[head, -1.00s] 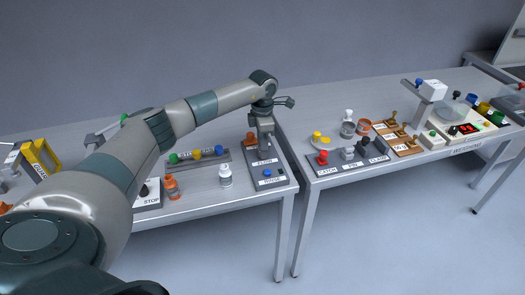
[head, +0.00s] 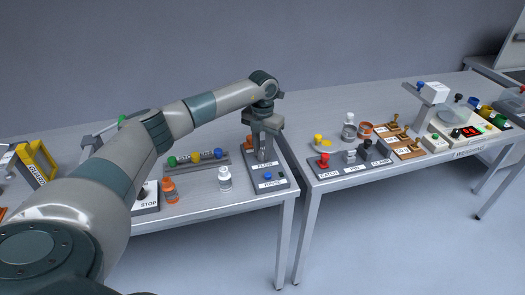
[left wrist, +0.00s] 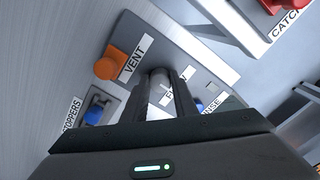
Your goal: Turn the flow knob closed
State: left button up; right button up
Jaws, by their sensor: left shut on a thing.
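My left gripper (head: 262,150) reaches down onto the dark panel (head: 283,182) at the right end of the left table. In the left wrist view its two dark fingers (left wrist: 166,98) are shut on the grey flow knob (left wrist: 157,90), one on each side. The FLOW label (left wrist: 178,90) is partly covered by a finger in that view; it also shows in the head view (head: 266,164). The fingers hide much of the knob, and its exact angle cannot be told. My right gripper is not in view.
An orange VENT knob (left wrist: 108,66) sits beside the flow knob on the same panel. A blue RINSE button (head: 267,176) is at the panel's near end. A white bottle (head: 224,180) and an orange bottle (head: 169,190) stand to the left. A gap separates the two tables.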

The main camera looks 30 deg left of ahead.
aim_at(263, 152)
pick_arm(q)
jog(key=shift+w+r+n, duration=0.1)
jog(key=shift+n, duration=0.2)
jog(key=o, duration=1)
jog(key=shift+o, duration=0.2)
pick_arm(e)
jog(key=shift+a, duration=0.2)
pick_arm(q)
jog(key=shift+r, duration=0.1)
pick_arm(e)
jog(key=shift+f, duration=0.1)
pick_arm(q)
jog(key=shift+r+b, duration=0.35)
jog(key=shift+r, duration=0.25)
notch_tip(263, 152, up, 16)
jog(key=b, duration=0.3)
jog(key=shift+b, duration=0.35)
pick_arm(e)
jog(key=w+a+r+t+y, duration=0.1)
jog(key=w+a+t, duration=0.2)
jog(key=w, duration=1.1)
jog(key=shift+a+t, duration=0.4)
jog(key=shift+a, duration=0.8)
